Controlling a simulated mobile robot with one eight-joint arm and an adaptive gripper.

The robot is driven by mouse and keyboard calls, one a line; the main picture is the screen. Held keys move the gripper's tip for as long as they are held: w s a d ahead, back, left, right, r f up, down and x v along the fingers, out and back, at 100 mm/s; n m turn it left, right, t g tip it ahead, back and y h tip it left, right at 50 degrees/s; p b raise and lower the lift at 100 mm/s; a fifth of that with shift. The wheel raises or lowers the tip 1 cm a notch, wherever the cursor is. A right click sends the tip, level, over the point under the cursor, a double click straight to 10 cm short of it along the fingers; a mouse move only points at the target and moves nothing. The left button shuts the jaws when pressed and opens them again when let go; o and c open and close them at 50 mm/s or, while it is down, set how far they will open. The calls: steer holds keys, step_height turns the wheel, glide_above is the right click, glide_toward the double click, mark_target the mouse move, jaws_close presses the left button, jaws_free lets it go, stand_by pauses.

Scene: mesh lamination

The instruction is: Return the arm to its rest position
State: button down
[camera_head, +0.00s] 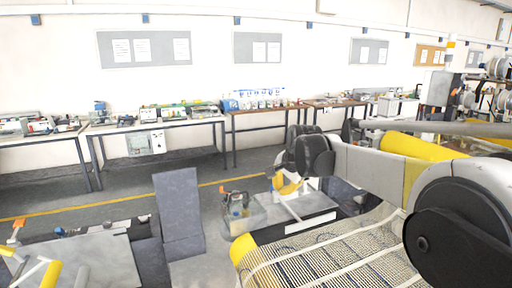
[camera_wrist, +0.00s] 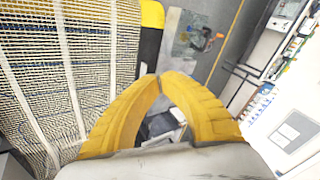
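My arm reaches in from the right in the head view and extends to the left above the mesh. My gripper (camera_head: 288,187) hangs at its far end, small and partly hidden by the dark wrist joint. In the wrist view my gripper's two yellow fingers (camera_wrist: 160,80) curve inward and their tips meet. Nothing shows held between them; only distant grey items show through the gap behind the tips. The woven mesh (camera_head: 335,258) with pale straps lies below the arm, and it fills the left of the wrist view (camera_wrist: 28,75). The gripper looks clear of it.
A yellow-ended roller (camera_head: 243,248) borders the mesh. A grey-topped bench (camera_head: 305,212) with a small clear container (camera_head: 240,215) stands beyond. A dark upright panel (camera_head: 178,212) stands left. Workbenches (camera_head: 155,128) line the back wall. Open floor lies between.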

steer(key=s+d+f+n+b, duration=0.1)
steer(key=s+d+n, duration=0.15)
steer(key=s, duration=0.75)
steer(key=s+d+f+n+h+b, duration=0.1)
steer(key=s+d+n, duration=0.15)
steer(key=s, duration=0.65)
steer(key=s+d+f+n+b, duration=0.15)
steer(key=s+d, duration=0.25)
steer(key=s, duration=0.6)
steer(key=s+d+f+n+b, duration=0.1)
steer(key=s+d+f+n, duration=0.1)
steer(key=s+f, duration=0.6)
steer(key=s, duration=0.3)
steer(key=shift+n+t+h, duration=0.3)
steer(key=shift+n+t, duration=0.05)
steer(key=shift+t, duration=0.05)
